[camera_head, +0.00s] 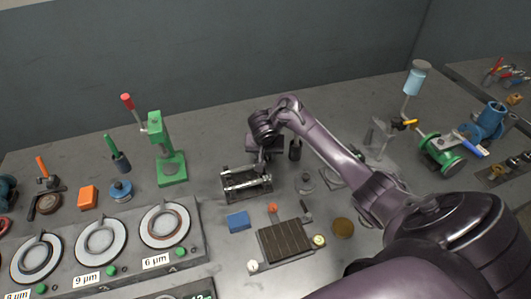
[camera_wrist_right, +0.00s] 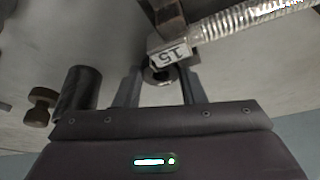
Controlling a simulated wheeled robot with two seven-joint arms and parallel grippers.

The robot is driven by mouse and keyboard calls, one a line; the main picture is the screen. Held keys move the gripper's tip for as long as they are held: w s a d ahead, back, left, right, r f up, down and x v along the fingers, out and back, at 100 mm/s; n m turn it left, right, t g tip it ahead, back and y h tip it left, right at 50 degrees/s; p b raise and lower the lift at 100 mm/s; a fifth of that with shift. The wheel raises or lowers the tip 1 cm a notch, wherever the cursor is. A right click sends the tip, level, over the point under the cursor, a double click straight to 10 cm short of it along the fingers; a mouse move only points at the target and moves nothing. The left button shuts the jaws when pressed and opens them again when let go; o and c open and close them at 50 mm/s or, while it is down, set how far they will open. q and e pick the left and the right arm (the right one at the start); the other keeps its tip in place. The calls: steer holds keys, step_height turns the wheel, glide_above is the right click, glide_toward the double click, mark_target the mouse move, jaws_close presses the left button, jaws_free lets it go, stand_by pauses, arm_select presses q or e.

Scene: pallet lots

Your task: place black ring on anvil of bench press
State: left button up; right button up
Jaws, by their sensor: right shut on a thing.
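The green bench press (camera_head: 165,150) with a red-tipped lever stands left of centre in the head view. Its anvil area is low on the green base, small and hard to make out. My right gripper (camera_head: 261,162) is right of the press, above a dark fixture (camera_head: 246,190) with a bright rod. In the right wrist view the fingers of my right gripper (camera_wrist_right: 160,82) are closed on a small dark round piece (camera_wrist_right: 160,76), apparently the black ring. A block labelled 15 (camera_wrist_right: 170,54) partly covers it. My left gripper is not in view.
Lapping plates with rings (camera_head: 165,226) stand at front left. A blue block (camera_head: 238,221), a dark grooved plate (camera_head: 285,241) and a brass disc (camera_head: 343,228) lie in front of the fixture. Bench between press and fixture looks clear.

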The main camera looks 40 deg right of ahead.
steer(key=o, duration=1)
steer(key=shift+c, duration=0.2)
